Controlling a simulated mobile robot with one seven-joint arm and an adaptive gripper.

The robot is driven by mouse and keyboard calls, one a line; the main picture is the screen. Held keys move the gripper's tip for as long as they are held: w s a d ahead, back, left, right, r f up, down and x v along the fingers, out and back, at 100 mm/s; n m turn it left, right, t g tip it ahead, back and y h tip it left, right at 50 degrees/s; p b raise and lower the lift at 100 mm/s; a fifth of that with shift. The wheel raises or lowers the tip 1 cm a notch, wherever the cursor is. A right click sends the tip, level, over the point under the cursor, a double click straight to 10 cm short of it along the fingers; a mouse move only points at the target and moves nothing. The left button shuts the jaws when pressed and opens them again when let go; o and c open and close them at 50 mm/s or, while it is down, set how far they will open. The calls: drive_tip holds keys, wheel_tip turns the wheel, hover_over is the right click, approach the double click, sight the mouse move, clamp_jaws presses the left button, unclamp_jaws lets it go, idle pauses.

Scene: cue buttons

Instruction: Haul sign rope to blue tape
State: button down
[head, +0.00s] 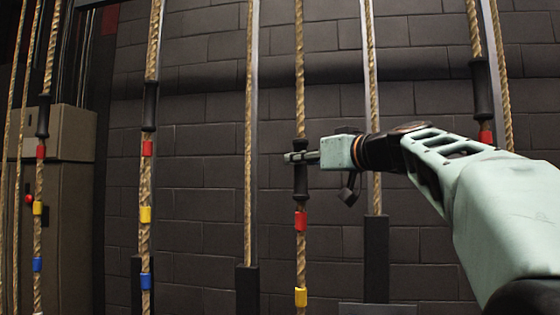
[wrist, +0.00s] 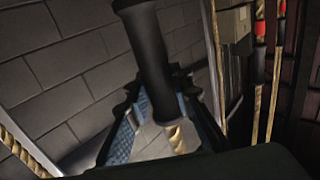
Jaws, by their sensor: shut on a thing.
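My gripper (head: 298,157) is shut on the black sleeve (head: 300,180) of the middle rope (head: 300,80) in the head view. The sleeve runs above and below the jaws. Below it the same rope carries a red tape (head: 300,221) and a yellow tape (head: 301,296). No blue tape shows on this rope within the frame. In the wrist view the black sleeve (wrist: 147,55) stands slightly tilted between the two fingers (wrist: 160,118), with rope (wrist: 176,138) coming out at its lower end. No sign or lettering is readable.
To the left, two ropes carry black sleeves (head: 150,105) (head: 43,117) with red, yellow and blue tapes, including blue tapes (head: 146,281) (head: 38,264). Another sleeved rope (head: 481,85) hangs at right behind my arm. A dark brick wall (head: 205,150) stands behind; a grey cabinet (head: 70,190) is at left.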

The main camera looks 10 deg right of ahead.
sight(303, 115)
drive_tip(key=c, duration=1.7)
unclamp_jaws()
drive_tip(key=shift+r, duration=5)
